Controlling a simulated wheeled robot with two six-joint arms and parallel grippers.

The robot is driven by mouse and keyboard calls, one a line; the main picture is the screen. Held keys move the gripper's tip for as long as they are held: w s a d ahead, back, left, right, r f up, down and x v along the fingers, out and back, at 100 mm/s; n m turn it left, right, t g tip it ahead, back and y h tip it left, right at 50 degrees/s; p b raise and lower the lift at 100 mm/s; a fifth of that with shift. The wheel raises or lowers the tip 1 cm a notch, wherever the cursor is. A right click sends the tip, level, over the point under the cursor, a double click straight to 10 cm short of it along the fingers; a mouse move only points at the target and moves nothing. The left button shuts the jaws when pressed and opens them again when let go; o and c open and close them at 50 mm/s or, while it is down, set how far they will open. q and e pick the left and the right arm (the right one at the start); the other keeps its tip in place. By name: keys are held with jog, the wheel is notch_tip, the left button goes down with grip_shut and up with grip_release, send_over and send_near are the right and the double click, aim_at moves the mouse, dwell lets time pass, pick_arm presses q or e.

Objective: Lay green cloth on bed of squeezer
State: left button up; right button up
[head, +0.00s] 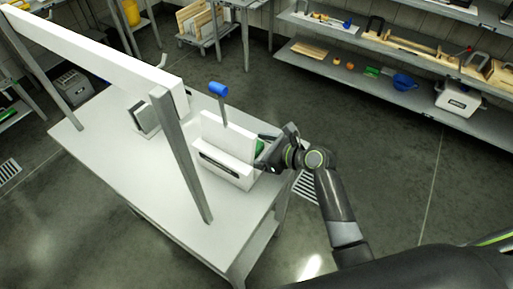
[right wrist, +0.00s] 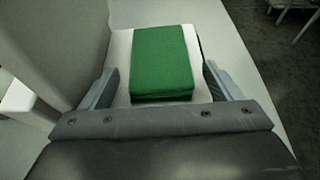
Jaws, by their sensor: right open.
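The green cloth (right wrist: 161,62) is a flat folded block lying on the white bed of the squeezer (right wrist: 120,84). In the head view only a small green part of the cloth (head: 260,146) shows beside my gripper. The squeezer (head: 228,171) is a white box with a tall upright plate and a blue-handled lever, standing on the table. My right gripper (head: 262,150) is at the squeezer's right side. In the right wrist view its two fingers (right wrist: 160,82) are spread wide, one on each side of the cloth, with gaps between. My left gripper is not in view.
The light grey table (head: 130,185) carries a grey post (head: 180,155) and a long white beam (head: 95,48) left of the squeezer. A small grey device (head: 145,117) stands behind the post. Shelves (head: 400,95) with tools line the back right. The floor between is clear.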

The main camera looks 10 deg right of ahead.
jog(key=v, duration=1.1)
jog(key=shift+s+d+r, duration=0.15)
jog(key=shift+s+d, duration=0.1)
jog(key=s+d+f+n+g+h, duration=0.35)
jog(key=s+d+n+h, duration=0.25)
jog(key=s+n, duration=0.65)
jog(key=s+d+f+n+g+h, duration=0.3)
jog(key=s+d+f+n+h, duration=0.15)
jog(key=s+n, duration=0.8)
notch_tip(320, 180, down, 25)
jog(key=w+d+n, duration=0.1)
jog(key=d, duration=0.1)
jog(key=s+f+g, duration=0.2)
jog(key=s+f, duration=1.2)
jog(key=f, duration=0.1)
jog(key=shift+s+a, duration=0.25)
jog(key=shift+a, duration=0.2)
